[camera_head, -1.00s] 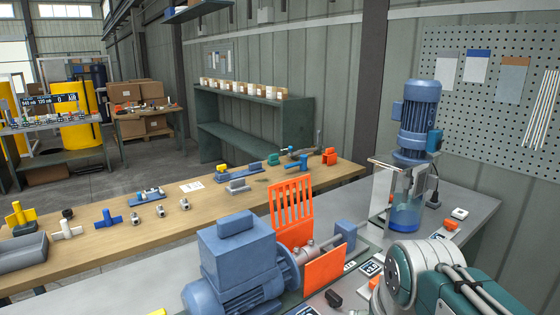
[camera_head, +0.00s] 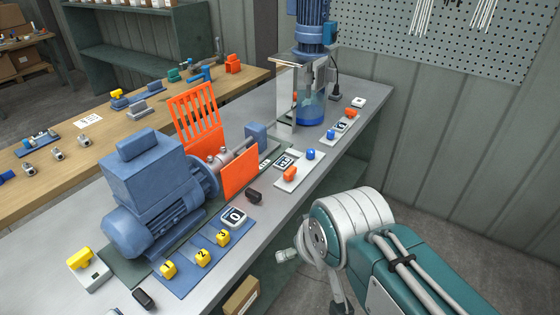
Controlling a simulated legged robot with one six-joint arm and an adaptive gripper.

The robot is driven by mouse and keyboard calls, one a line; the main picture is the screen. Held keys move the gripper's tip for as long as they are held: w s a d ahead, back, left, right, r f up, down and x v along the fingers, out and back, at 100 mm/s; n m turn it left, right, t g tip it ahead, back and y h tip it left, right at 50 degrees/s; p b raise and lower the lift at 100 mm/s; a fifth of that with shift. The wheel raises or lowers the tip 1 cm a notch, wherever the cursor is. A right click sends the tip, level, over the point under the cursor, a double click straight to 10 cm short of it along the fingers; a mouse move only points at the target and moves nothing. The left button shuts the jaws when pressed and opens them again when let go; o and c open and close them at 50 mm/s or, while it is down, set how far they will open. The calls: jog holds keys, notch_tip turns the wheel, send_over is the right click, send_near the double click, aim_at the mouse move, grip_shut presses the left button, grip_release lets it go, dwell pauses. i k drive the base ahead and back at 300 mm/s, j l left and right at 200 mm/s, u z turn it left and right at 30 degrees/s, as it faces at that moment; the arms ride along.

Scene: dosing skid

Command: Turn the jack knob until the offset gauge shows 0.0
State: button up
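A small display (camera_head: 283,161) on the bench in front of the pump shaft shows a short reading too small to read surely. An orange knob (camera_head: 290,174) and a blue knob (camera_head: 310,154) stand on the light plate beside it. I cannot tell by label which is the jack knob or whether this is the offset gauge. A second display (camera_head: 341,127) is farther back, with small knobs near it. My arm reaches in from the lower right, beyond the bench's front edge. A pale part near my gripper (camera_head: 290,255) shows partly behind the wrist joint, apart from every knob; its fingers are unclear.
The blue motor (camera_head: 150,175) and orange guards (camera_head: 240,173) stand left of the plate. Yellow blocks marked 1, 2, 3 (camera_head: 203,257) sit by a display reading 0 (camera_head: 234,217). A blue mixer (camera_head: 312,35) is behind. Floor is clear right of the bench.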

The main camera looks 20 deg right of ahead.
aim_at(310, 153)
jog(key=i+l, duration=0.25)
jog(key=l, duration=0.15)
jog(key=i+l, duration=0.25)
jog(key=l, duration=0.2)
jog(key=i+l, duration=0.25)
jog(key=l, duration=0.15)
